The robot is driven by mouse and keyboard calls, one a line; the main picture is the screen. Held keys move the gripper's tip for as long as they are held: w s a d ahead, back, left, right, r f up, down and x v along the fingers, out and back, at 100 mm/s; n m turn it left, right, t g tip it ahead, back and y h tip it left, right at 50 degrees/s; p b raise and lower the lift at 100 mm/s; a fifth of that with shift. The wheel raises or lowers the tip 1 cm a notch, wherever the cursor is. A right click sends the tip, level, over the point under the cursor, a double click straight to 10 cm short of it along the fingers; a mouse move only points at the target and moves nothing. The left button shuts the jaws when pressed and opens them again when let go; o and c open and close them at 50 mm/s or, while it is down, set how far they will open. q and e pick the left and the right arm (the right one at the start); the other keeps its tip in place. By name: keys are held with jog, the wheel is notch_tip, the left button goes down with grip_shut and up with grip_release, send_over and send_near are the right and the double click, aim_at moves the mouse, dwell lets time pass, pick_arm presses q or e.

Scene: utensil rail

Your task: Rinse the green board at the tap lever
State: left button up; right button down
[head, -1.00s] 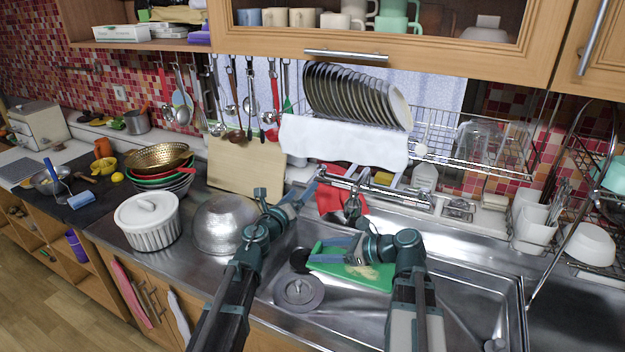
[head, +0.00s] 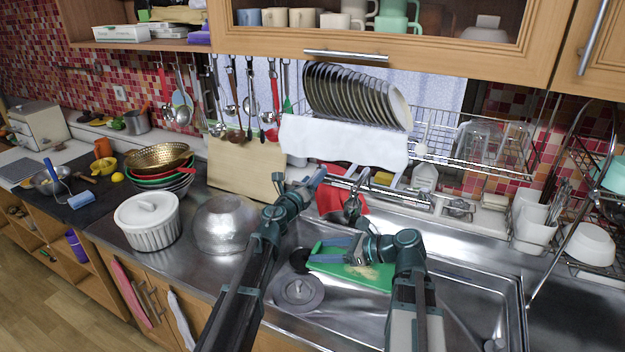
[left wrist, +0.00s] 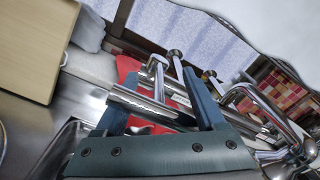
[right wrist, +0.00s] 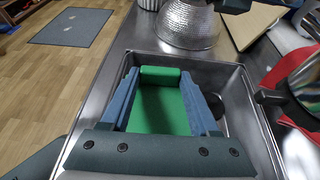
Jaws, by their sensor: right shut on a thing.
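The green board (head: 378,275) lies over the sink basin, with a pale patch on its face. My right gripper (head: 325,252) is shut on the green board; in the right wrist view the board (right wrist: 160,108) sits between both fingers. The chrome tap (head: 352,208) stands at the sink's back edge, in front of a red cloth (head: 330,203). My left gripper (head: 318,180) is just left of the tap. In the left wrist view its fingers are open, with chrome tap parts (left wrist: 158,78) showing between and beyond them. I cannot tell whether they touch the lever.
A metal bowl (head: 222,225) and a white lidded pot (head: 148,222) stand left of the sink. A wooden board (head: 245,168) leans at the back. A white cloth (head: 340,145) hangs under the plate rack. A grey drain lid (head: 298,292) lies in the basin.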

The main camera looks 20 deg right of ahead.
pick_arm(q)
grip_shut()
jog(key=shift+w+r+p, duration=0.1)
jog(key=shift+r+p, duration=0.3)
jog(key=shift+p, duration=0.05)
pick_arm(e)
jog(key=shift+r, duration=0.4)
pick_arm(q)
jog(key=o, duration=0.7)
grip_release()
jog(key=shift+f, duration=0.1)
pick_arm(e)
jog(key=shift+f, duration=0.1)
pick_arm(q)
jog(key=shift+o, duration=0.2)
jog(key=shift+a, duration=0.1)
